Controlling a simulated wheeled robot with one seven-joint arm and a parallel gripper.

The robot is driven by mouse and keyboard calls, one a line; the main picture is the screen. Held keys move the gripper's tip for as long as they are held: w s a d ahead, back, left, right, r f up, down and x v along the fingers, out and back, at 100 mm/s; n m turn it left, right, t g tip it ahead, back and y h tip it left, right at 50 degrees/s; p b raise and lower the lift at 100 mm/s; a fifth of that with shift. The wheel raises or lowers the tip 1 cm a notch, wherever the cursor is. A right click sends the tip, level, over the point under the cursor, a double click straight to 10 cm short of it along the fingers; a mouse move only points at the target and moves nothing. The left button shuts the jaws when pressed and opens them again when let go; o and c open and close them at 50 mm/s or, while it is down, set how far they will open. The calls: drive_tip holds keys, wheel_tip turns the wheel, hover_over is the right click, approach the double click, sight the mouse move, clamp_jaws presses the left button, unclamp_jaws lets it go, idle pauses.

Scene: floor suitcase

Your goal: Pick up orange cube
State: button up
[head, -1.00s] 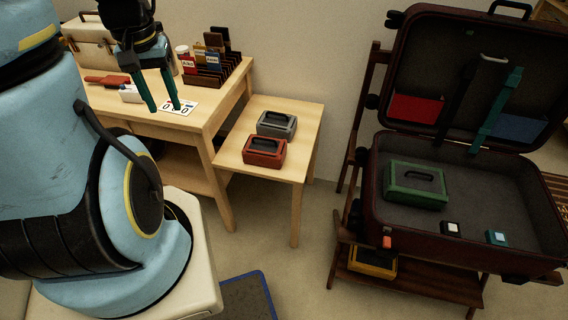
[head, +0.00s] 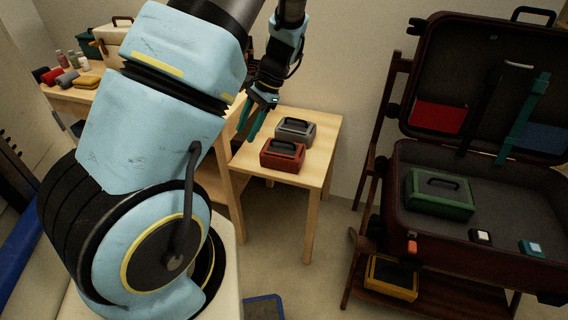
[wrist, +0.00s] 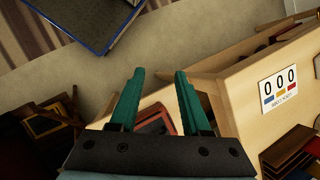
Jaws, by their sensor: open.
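A small orange block (head: 412,246), likely the orange cube, shows in the head view at the front left of the open suitcase (head: 440,240). I cannot tell exactly what it rests on, and I do not make it out in the wrist view. My gripper (head: 247,130) is open and empty, far to the left of it, by the left edge of the small wooden table. Its teal fingers are apart in the wrist view (wrist: 160,73), with part of a red box (wrist: 155,120) seen beyond them.
A red box (head: 283,153) and a grey box (head: 295,131) stand on the small table (head: 318,150). The suitcase holds a green box (head: 440,194), a white-topped block (head: 481,237) and a teal block (head: 531,248). A yellow box (head: 391,277) sits on the rack below.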

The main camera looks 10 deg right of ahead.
drive_tip(key=w+d+f+m+t+y+b, duration=0.35)
drive_tip(key=d+f+m, duration=0.25)
drive_tip(key=d+f, duration=0.25)
drive_tip(key=m+t+y+b, duration=0.3)
drive_tip(key=m+t, duration=0.2)
approach(284, 142)
drive_tip(key=shift+g, duration=0.25)
drive_tip(key=x, duration=0.5)
drive_tip(key=shift+w+f, duration=0.1)
drive_tip(key=x, duration=0.2)
drive_tip(key=p+x, duration=0.1)
drive_tip(key=x, duration=0.2)
drive_tip(key=shift+w, duration=0.3)
clamp_jaws()
drive_tip(key=shift+d, duration=0.1)
